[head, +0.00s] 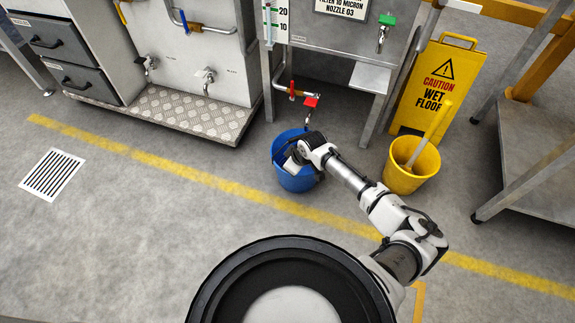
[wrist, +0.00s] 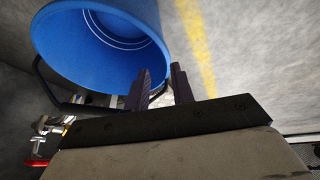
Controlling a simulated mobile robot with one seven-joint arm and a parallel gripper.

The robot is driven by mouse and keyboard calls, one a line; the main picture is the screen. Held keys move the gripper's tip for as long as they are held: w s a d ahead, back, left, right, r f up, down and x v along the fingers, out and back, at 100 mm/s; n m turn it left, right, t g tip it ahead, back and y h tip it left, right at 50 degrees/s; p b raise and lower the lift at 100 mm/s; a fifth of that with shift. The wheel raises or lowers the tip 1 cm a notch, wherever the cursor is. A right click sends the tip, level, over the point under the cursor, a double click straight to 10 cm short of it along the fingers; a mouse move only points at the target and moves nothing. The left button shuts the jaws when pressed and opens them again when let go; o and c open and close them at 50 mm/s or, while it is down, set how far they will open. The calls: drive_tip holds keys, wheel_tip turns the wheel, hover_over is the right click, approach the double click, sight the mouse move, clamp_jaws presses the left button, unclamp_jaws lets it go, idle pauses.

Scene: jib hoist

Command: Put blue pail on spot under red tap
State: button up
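The blue pail (head: 290,181) stands upright on the floor, just in front of the red tap (head: 310,102). In the wrist view the pail (wrist: 130,60) fills the upper left, its mouth and empty-looking inside showing, with a dark handle (wrist: 48,86) swung out past its rim. My gripper (wrist: 160,80) is beside the pail's rim, its two dark fingers apart. The handle runs toward the fingers; whether it passes between them I cannot tell. In the head view my wrist covers part of the pail's mouth and hides the fingertips. No marked spot shows under the tap.
A yellow bucket (head: 405,182) with a stick in it stands right of the pail, before a yellow wet-floor sign (head: 440,85). The steel stand's leg (head: 374,120) is near. A tread-plate platform (head: 190,110) lies left. Floor left and in front is clear.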

drive_tip(key=shift+v, duration=1.1)
